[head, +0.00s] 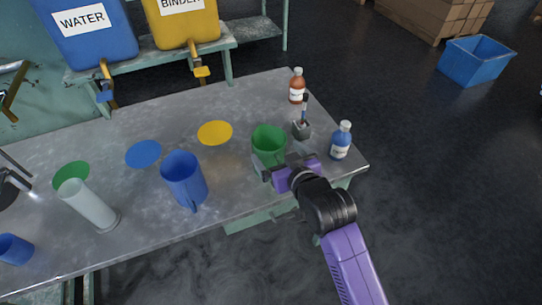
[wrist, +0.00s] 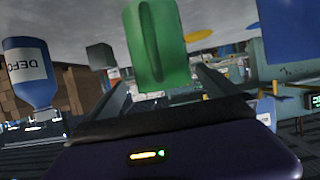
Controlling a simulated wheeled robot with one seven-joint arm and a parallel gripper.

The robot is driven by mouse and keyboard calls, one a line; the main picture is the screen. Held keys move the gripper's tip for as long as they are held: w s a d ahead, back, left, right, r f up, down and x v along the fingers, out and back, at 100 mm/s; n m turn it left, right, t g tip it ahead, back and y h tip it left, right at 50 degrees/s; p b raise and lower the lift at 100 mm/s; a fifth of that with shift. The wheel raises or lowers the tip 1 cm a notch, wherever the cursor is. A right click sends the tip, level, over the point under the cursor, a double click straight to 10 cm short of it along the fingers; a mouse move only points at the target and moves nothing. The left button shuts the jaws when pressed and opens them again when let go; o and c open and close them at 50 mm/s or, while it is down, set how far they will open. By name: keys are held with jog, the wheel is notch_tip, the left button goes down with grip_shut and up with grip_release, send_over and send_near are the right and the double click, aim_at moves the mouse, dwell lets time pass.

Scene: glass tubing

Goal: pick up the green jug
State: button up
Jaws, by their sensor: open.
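The green jug (head: 268,141) stands upright near the right end of the metal table. My gripper (head: 272,173) is at the jug's near side, low over the table's front edge. In the wrist view the green jug (wrist: 158,45) fills the upper middle, its handle facing the camera. The two fingers of my gripper (wrist: 162,84) are spread, one on each side of the jug's handle side. The gripper is open and holds nothing; I cannot tell whether a finger touches the jug. My gripper hides the jug's lower near part in the head view.
A blue bottle (head: 341,140) stands right of my gripper. A dark holder with a tool (head: 302,127) and a brown bottle (head: 297,86) stand behind. A blue jug (head: 184,180) and clear cylinder (head: 90,205) are left. Yellow (head: 215,132) and blue discs (head: 143,153) lie flat.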

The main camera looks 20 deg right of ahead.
aim_at(264, 136)
jog(key=x, duration=0.2)
jog(key=r+p+x, duration=0.1)
jog(key=x, duration=0.2)
jog(key=shift+w+a, duration=0.15)
jog(key=shift+w, duration=0.1)
jog(key=c, duration=1.7)
jog(key=shift+c, duration=0.4)
jog(key=shift+r, duration=0.15)
